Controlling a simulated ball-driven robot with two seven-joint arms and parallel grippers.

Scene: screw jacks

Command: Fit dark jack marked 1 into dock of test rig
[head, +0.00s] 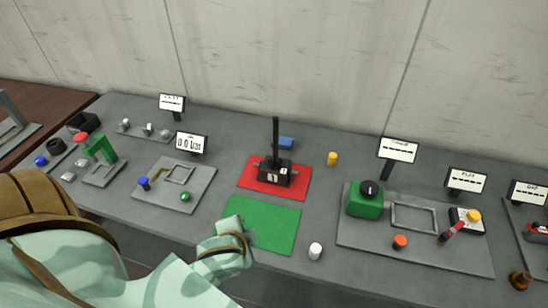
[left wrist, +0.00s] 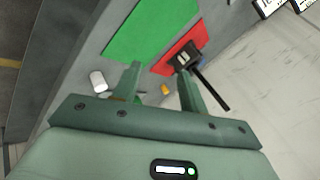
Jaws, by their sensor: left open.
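The dark jack (head: 273,176) stands upright on a red mat (head: 250,186), its tall black post pointing up. Pale marks show on its front, too small to read surely. In the left wrist view the jack (left wrist: 186,58) shows beyond the right-hand finger. My left gripper (left wrist: 160,77) is open and empty; its hand (head: 228,245) is over the front edge of the green mat, in front of the jack. I cannot tell which is the test rig.
A bare green mat (head: 270,222) lies in front of the red one.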

